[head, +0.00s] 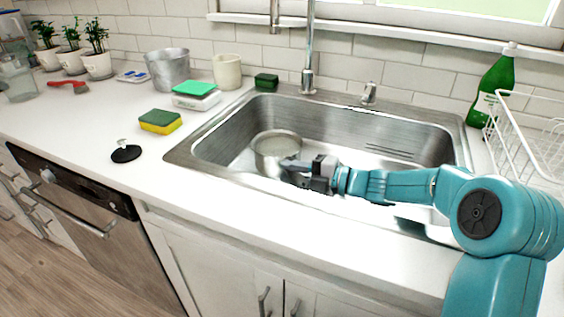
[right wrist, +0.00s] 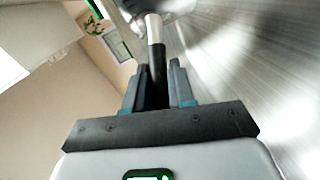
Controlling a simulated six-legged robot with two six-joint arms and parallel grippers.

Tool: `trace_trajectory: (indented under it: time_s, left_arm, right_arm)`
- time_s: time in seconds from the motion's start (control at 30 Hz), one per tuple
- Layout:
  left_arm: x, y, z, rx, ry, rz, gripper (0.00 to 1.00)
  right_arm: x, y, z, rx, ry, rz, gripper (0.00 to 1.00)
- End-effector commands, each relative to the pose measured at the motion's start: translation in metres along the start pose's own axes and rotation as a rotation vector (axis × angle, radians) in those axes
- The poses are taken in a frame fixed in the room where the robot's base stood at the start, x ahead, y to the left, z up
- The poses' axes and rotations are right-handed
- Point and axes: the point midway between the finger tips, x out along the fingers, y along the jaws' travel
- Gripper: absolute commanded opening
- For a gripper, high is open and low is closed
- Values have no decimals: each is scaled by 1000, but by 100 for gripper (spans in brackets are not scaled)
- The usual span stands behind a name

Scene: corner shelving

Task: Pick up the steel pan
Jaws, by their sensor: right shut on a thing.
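The steel pan (head: 277,144) is a round metal pan inside the left part of the sink, its open top facing up. My right gripper (head: 297,164) reaches in from the right, low over the sink at the pan's right side. In the right wrist view its fingers (right wrist: 157,85) are shut on the pan's black and steel handle (right wrist: 155,52), which runs up between them. Part of the pan's blurred metal body shows at the top of that view. I cannot tell whether the pan touches the sink floor. My left gripper is out of view.
The steel sink (head: 410,131) surrounds the pan, with a tall faucet (head: 309,60) behind. A sponge (head: 160,121), a black sink stopper (head: 126,153) and a metal bucket (head: 168,70) stand on the left counter. A green bottle (head: 490,88) and white dish rack (head: 525,135) are right.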

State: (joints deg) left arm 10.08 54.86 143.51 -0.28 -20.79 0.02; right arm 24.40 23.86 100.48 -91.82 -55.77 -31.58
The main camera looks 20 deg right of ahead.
Motion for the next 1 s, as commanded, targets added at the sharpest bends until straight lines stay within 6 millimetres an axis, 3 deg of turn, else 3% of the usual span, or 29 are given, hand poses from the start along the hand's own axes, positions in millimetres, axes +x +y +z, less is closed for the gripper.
trace_trajectory:
  time_s: [0.73,1.0]
  left_arm:
    - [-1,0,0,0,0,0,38]
    - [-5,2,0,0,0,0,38]
  right_arm:
    - [-1,4,0,-5,-1,5,0]
    - [-2,19,-4,-7,-1,6,0]
